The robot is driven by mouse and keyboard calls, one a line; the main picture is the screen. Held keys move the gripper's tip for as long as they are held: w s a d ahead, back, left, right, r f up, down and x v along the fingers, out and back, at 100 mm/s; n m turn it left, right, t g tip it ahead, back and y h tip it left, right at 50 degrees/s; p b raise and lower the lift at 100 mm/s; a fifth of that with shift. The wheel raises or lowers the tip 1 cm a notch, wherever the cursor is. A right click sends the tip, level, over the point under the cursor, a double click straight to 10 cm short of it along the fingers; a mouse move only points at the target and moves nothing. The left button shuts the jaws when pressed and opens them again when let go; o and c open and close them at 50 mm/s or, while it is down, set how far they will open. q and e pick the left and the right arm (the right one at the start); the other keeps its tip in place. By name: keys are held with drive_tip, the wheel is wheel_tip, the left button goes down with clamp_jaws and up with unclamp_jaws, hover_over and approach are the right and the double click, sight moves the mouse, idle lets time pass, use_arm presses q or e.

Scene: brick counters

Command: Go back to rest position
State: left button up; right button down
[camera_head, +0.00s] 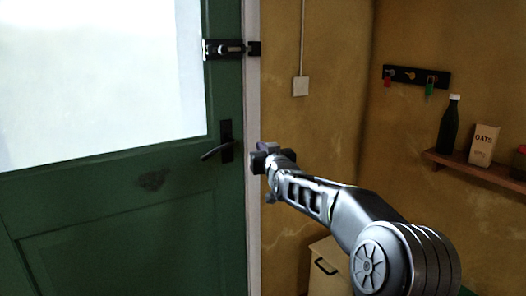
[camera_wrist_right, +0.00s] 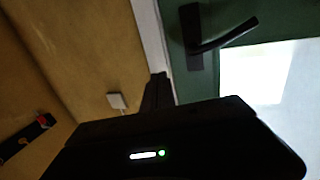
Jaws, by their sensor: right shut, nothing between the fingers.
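My right gripper (camera_head: 262,158) is shut and empty. In the head view it is held out in front of the white door frame, just right of the black door handle (camera_head: 218,150), with a small gap showing between them. In the right wrist view the shut fingers (camera_wrist_right: 158,90) point toward the door frame, and the handle (camera_wrist_right: 222,38) is above and to the right of them. The green door (camera_head: 130,215) has a bright window in its upper half. A black bolt (camera_head: 231,48) is mounted high at the door's edge. My left gripper is out of view.
The yellow wall on the right carries a white switch (camera_head: 300,86), a key rack (camera_head: 416,77) and a wooden shelf (camera_head: 477,170). A dark bottle (camera_head: 449,125) and an oats box (camera_head: 483,145) stand on the shelf. A pale cabinet (camera_head: 328,268) stands below my right arm.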

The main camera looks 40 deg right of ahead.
idle(0.6)
